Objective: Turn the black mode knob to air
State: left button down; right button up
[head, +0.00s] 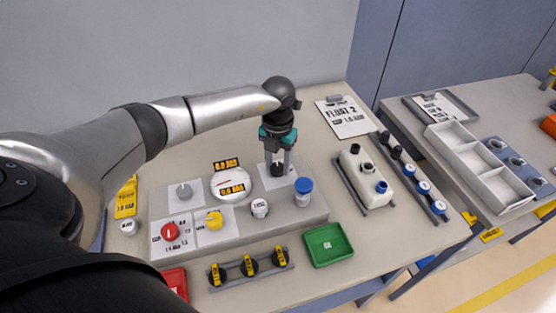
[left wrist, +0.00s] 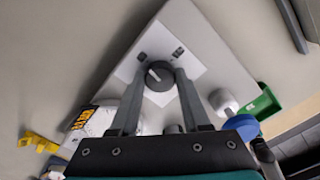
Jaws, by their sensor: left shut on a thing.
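The black mode knob (head: 278,170) sits on a white plate at the back of the grey panel (head: 240,228). My left gripper (head: 278,164) comes down on it from above, its two fingers on either side of the knob and shut on it. The left wrist view shows the knob (left wrist: 160,76) between the fingertips of my left gripper (left wrist: 156,78). A pale pointer line shows on the knob's face, and two small dark labels lie beyond it, too small to read. My right gripper is not in view.
The panel also carries a round gauge (head: 231,184), a red knob (head: 170,231), a yellow knob (head: 214,220), a grey knob (head: 184,190) and a blue-capped part (head: 304,188) close right of my gripper. A green tray (head: 328,245) and a white bottle block (head: 365,178) stand further right.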

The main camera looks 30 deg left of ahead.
aim_at(278, 166)
pick_arm(q)
jog(key=shift+n+p, duration=0.3)
jog(key=shift+n, duration=0.6)
jog(key=shift+c, duration=1.9)
grip_release()
notch_tip(278, 166, up, 15)
jog(key=shift+r, duration=0.15)
